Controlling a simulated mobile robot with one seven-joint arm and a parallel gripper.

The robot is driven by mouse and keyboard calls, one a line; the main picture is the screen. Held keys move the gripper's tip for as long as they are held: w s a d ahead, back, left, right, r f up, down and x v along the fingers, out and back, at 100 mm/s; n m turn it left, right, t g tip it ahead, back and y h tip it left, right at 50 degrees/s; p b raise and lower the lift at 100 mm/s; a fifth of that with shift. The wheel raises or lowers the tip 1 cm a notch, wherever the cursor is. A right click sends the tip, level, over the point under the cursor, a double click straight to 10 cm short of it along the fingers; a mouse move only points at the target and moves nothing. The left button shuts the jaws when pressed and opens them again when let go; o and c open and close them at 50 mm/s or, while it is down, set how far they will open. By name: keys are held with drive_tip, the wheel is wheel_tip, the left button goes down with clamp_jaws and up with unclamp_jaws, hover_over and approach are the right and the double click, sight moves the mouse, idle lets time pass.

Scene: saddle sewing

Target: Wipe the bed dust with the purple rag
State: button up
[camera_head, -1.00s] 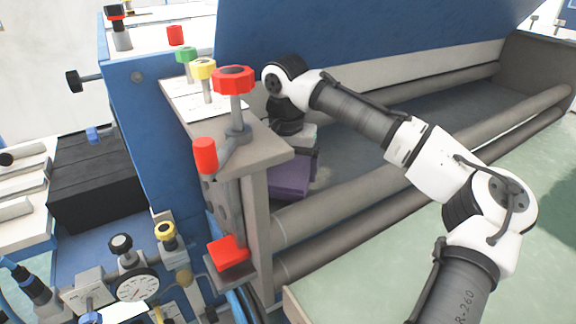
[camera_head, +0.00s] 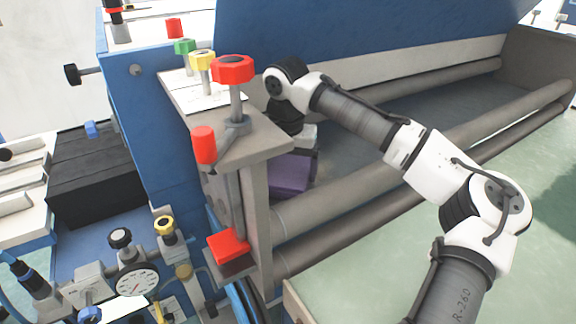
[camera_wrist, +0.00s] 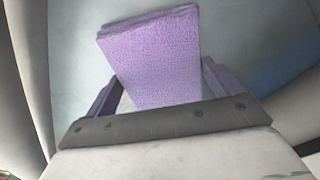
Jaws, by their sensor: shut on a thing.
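The purple rag (camera_wrist: 155,58) is a folded, textured block. In the wrist view it stands between the fingers of my gripper (camera_wrist: 160,88), which is shut on it. In the head view the rag (camera_head: 289,174) is partly hidden behind the grey end bracket, low inside the machine's left end. The bed (camera_head: 400,122) is a grey recess between the blue cover and the long rollers. The wrist view shows a pale bed surface (camera_wrist: 75,55) around the rag. No dust can be made out. Whether the rag touches the bed is unclear.
The grey bracket (camera_head: 262,143) with red, yellow and green knobs stands close left of my gripper. The long roller (camera_head: 420,150) runs along the front. The blue cover (camera_head: 370,40) rises behind. Open bed lies to the right. A green table (camera_head: 400,250) is in front.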

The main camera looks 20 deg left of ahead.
drive_tip(key=shift+w+d+r+p, duration=0.2)
drive_tip(key=shift+w+d+p, duration=0.65)
drive_tip(key=shift+w, duration=0.2)
drive_tip(key=shift+w+d+f+p, duration=0.15)
drive_tip(key=shift+w+d+p, duration=0.45)
drive_tip(key=shift+w, duration=0.25)
drive_tip(key=shift+w+d+f+p, duration=0.1)
drive_tip(key=shift+w+d+p, duration=0.25)
drive_tip(key=shift+w+d, duration=0.4)
drive_tip(key=shift+w+d+p, duration=0.65)
drive_tip(key=shift+w, duration=0.25)
drive_tip(key=shift+w+d+p, duration=0.65)
drive_tip(key=shift+w, duration=0.2)
drive_tip(key=shift+w+d+p, duration=0.65)
drive_tip(key=shift+w, duration=0.25)
drive_tip(key=shift+r, duration=0.1)
drive_tip(key=shift+p, duration=0.4)
drive_tip(key=shift+a, duration=0.1)
